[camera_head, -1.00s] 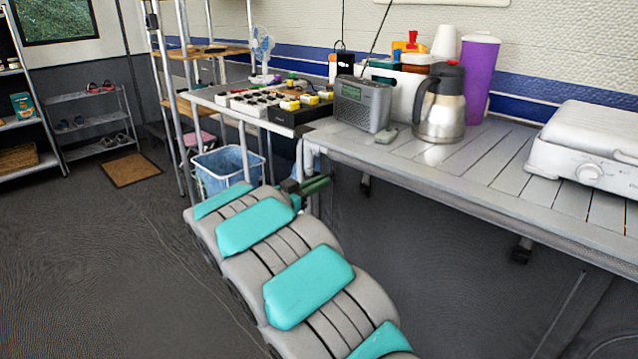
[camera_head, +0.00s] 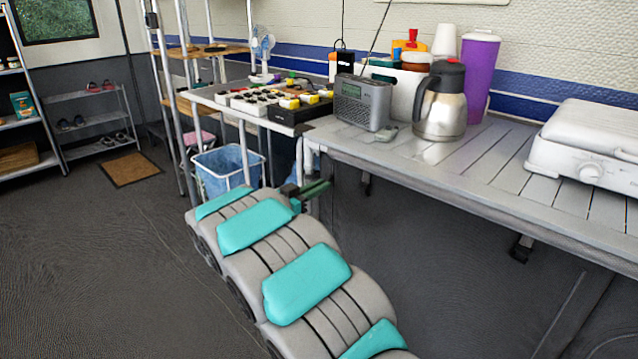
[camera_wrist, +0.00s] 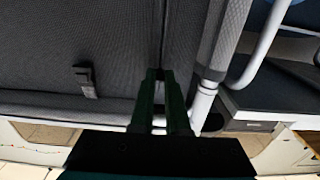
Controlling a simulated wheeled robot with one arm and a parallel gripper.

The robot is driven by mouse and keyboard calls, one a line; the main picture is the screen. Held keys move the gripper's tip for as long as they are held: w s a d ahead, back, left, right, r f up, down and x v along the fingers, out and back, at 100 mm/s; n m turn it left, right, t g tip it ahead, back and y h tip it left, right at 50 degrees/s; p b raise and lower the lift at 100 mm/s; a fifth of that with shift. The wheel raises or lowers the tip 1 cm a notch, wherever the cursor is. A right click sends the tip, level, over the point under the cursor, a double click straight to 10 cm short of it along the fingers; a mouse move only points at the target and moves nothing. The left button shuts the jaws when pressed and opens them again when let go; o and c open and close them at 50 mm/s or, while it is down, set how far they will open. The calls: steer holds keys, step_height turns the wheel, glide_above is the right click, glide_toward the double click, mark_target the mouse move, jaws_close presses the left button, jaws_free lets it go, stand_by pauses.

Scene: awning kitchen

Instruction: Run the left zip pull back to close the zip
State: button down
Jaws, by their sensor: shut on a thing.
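In the wrist view, the two green fingers of my gripper (camera_wrist: 160,75) are close together at the dark vertical seam of the zip (camera_wrist: 164,35). The seam runs between grey fabric panels (camera_wrist: 70,35) down to the fingertips. The left zip pull is hidden at the fingertips, where my gripper is shut on it. In the head view, my gripper (camera_head: 322,187) is low beside the table's near left leg, in front of the dark fabric. The zip is too dark to make out there.
A strap with a buckle (camera_wrist: 86,80) hangs left of the fingers. A pale pole (camera_wrist: 203,103) stands close on their right. The grey table (camera_head: 500,165) is above my gripper, with a blue basket (camera_head: 225,170) to its left. Open floor (camera_head: 90,260) lies left.

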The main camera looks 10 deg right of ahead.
step_height(320, 180, down, 56)
steer(key=b, duration=1.5)
steer(key=shift+r, duration=0.25)
steer(key=c, duration=0.9)
jaws_free()
steer(key=v, duration=0.8)
